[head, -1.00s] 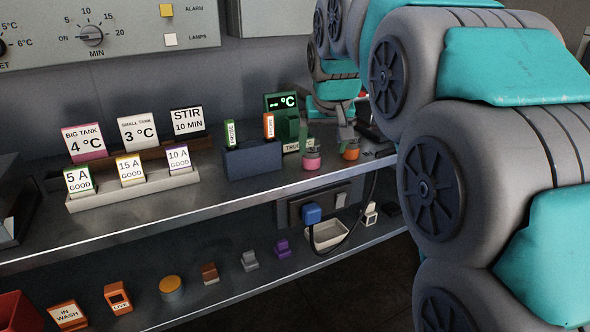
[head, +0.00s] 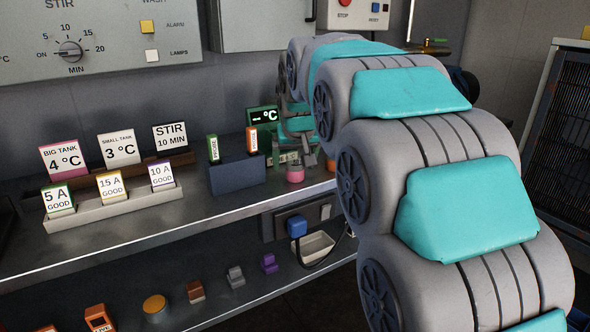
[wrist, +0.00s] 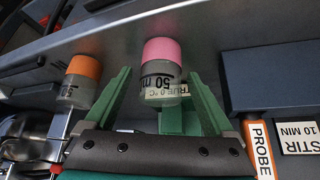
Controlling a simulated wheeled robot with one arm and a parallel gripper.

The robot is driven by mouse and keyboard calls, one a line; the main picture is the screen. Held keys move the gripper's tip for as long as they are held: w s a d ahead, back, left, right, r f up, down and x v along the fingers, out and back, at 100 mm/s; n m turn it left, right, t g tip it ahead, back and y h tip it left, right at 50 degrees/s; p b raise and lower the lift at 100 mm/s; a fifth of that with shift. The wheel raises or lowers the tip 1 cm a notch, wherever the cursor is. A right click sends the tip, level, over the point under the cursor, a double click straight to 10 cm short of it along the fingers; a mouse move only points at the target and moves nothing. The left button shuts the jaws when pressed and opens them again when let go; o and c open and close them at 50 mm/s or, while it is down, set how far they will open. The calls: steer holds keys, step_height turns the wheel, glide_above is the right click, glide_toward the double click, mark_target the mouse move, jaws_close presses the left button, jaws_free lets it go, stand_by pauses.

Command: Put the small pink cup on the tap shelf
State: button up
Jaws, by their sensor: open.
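The small pink cup (head: 295,174) stands on the upper steel shelf, in front of the green °C display. In the head view my arm partly hides the gripper. A similar orange cup (wrist: 83,67) stands beside it, outside the fingers. A tap-like brass fitting (head: 432,50) shows at the back right; I cannot make out a tap shelf there.
A dark blue holder (head: 237,178) with upright tags stands left of the cup. The probe tag (wrist: 260,135) is close to the gripper. Label racks (head: 115,205) fill the left of the shelf. A white tray (head: 313,245) and several small blocks lie on the lower shelf.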

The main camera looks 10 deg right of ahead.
steer(key=shift+w+f, duration=0.2)
steer(key=shift+f, duration=0.15)
steer(key=shift+r, duration=0.1)
jaws_close()
stand_by(0.4)
steer(key=shift+r, duration=0.15)
